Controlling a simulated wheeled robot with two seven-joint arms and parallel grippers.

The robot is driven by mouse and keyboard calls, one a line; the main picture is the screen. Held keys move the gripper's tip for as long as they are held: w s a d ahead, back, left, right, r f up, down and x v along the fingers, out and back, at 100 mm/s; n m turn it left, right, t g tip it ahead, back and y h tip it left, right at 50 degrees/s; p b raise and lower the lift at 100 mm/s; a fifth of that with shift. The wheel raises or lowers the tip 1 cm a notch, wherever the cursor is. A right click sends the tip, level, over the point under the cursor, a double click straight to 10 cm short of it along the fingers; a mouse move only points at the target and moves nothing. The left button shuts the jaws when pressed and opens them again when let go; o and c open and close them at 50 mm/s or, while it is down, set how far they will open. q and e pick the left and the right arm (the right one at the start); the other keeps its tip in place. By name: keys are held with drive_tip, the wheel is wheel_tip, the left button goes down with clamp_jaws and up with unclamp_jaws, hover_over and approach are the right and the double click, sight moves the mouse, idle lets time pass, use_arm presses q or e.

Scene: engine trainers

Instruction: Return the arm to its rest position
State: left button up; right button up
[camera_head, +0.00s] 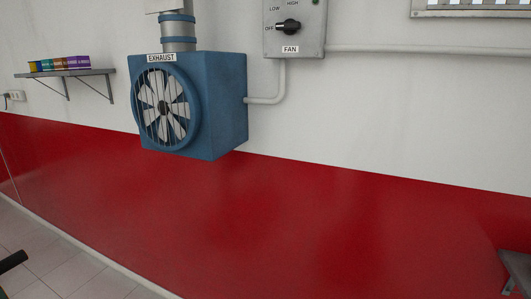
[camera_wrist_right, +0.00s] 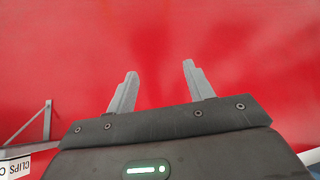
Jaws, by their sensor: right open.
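My right gripper (camera_wrist_right: 160,68) shows in the right wrist view, its two grey fingers apart with nothing between them. The red lower wall (camera_wrist_right: 230,45) fills the view beyond the fingers; I cannot tell how far off it is. The right gripper is not seen in the head view. My left gripper is not seen in either view. A dark rounded piece (camera_head: 12,262) pokes in at the lower left edge of the head view; I cannot tell what it is.
A blue exhaust fan (camera_head: 225,105) juts from the wall. A fan switch box (camera_head: 308,42) with a black knob (camera_head: 288,27) hangs right of it. A shelf (camera_head: 90,73) holds small boxes at left. A grey bracket (camera_wrist_right: 47,120) and a label (camera_wrist_right: 16,168) show in the wrist view.

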drive_tip(key=s+a+f+n+g, duration=0.15)
drive_tip(key=s+f, duration=0.25)
drive_tip(key=s, duration=0.4)
drive_tip(key=s+a+f+n+g+y, duration=0.1)
drive_tip(key=s+a+f, duration=0.15)
drive_tip(key=s, duration=0.55)
drive_tip(key=s+a+f+n+g, duration=0.1)
drive_tip(key=s+f+n, duration=0.1)
drive_tip(key=s+f, duration=0.45)
drive_tip(key=s+f+g+b, duration=0.1)
drive_tip(key=s+f+b, duration=0.1)
drive_tip(key=f, duration=1.2)
drive_tip(key=s+f+g+b, duration=0.1)
drive_tip(key=f+b, duration=0.1)
drive_tip(key=f, duration=1.2)
use_arm(q)
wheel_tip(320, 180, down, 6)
drive_tip(key=b, duration=0.2)
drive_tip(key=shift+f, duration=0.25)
use_arm(e)
drive_tip(key=s+d+f, duration=0.3)
drive_tip(key=s+f, duration=1.3)
drive_tip(key=f, duration=0.1)
drive_tip(key=shift+d+f+g, duration=0.2)
drive_tip(key=shift+f+g, duration=0.05)
drive_tip(key=shift+g, duration=0.1)
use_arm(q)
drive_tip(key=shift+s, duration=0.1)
